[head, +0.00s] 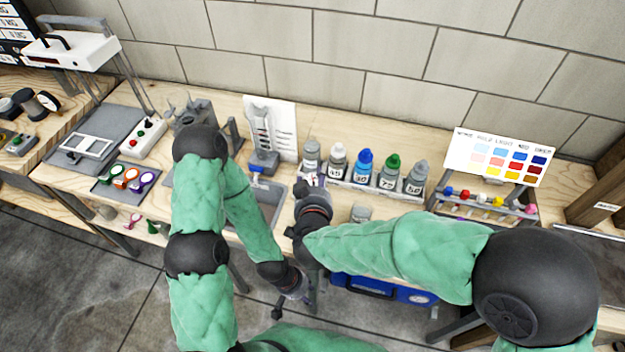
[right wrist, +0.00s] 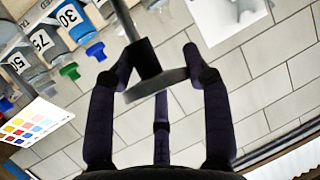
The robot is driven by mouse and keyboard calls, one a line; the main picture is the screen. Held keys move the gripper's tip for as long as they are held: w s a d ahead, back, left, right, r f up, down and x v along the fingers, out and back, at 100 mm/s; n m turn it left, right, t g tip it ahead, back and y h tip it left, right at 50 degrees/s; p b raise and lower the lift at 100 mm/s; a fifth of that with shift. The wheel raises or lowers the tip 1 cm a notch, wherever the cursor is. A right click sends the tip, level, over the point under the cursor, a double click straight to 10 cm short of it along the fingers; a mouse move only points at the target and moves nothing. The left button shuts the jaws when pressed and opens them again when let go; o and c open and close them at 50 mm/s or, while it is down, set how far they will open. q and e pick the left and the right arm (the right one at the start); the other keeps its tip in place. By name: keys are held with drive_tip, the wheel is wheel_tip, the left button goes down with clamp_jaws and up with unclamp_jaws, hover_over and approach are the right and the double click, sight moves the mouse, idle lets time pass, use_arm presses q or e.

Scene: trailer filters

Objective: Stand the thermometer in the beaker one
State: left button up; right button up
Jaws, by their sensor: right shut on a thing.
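My right gripper (head: 310,188) is above the bench, in front of the row of bottles. In the right wrist view its fingers (right wrist: 160,75) are shut around a grey round disc (right wrist: 155,86) with a dark block and a grey stem (right wrist: 124,18). This looks like the thermometer, but no scale shows. In the head view my arm and gripper mostly hide it. My left gripper (head: 280,308) hangs low in front of the bench, too small and dark to tell its opening. A small grey container (head: 361,212) stands on the bench. I cannot tell which vessel is beaker one.
Several numbered bottles (head: 364,168) with coloured caps stand in a row at the back. A grey tray (head: 268,205) lies left of my right gripper, and a stand (head: 264,158) is behind it. A colour chart (head: 498,157) stands at right. A blue case (head: 385,290) sits below the bench.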

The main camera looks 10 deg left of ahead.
drive_tip(key=shift+f+b, duration=1.25)
drive_tip(key=shift+f, duration=0.95)
drive_tip(key=o, duration=1.2)
drive_tip(key=shift+o, duration=0.2)
drive_tip(key=shift+s, duration=0.1)
drive_tip(key=v, duration=1.1)
drive_tip(key=shift+s+r, duration=0.2)
drive_tip(key=shift+s, duration=0.15)
drive_tip(key=shift+d, duration=0.15)
